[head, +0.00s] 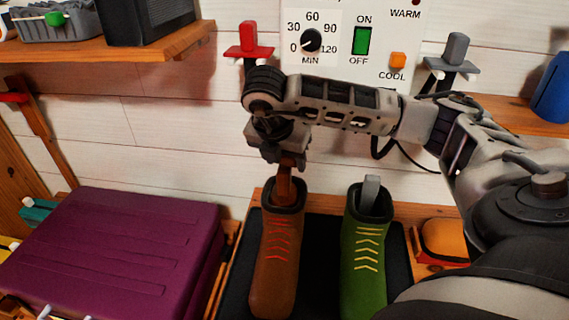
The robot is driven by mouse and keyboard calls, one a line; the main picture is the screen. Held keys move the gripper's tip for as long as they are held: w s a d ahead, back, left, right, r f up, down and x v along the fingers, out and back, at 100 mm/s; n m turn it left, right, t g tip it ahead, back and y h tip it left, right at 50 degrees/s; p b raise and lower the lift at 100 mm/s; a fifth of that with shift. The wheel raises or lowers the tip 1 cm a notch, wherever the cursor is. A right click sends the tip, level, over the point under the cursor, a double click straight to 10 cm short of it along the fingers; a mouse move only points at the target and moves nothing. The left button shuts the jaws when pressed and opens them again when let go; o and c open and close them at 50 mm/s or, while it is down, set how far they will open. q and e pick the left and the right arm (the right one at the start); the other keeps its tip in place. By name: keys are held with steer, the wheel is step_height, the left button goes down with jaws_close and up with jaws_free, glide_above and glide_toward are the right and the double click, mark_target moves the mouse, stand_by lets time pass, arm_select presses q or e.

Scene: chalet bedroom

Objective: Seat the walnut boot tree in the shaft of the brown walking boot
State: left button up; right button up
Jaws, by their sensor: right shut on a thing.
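The brown walking boot (276,255) stands upright on a black mat, with orange laces and a dark collar. The walnut boot tree (285,185) is a brown upright piece at the boot's opening; its lower end is hidden by the collar, inside or behind it. My right gripper (284,160) comes in from the right and is shut on the boot tree's top, directly above the boot. The fingertips are small and partly dark in this view. My left gripper is not in view.
A green boot (365,250) with a grey insert (371,190) stands close on the right. The black mat (322,270) lies under both boots. A purple case (120,250) is at left. A control panel (350,45) and red peg (249,40) are on the wall behind.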

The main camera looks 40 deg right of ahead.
steer(key=shift+f, duration=0.75)
steer(key=o, duration=1.5)
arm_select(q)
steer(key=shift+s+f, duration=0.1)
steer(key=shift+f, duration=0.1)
arm_select(e)
steer(key=shift+o, duration=0.2)
steer(key=shift+r, duration=0.1)
arm_select(q)
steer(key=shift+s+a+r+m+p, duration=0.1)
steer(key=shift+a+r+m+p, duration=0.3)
steer(key=shift+p, duration=0.85)
arm_select(e)
steer(key=v, duration=1.2)
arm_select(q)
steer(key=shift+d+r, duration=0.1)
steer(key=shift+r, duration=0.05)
arm_select(e)
steer(key=shift+s, duration=0.1)
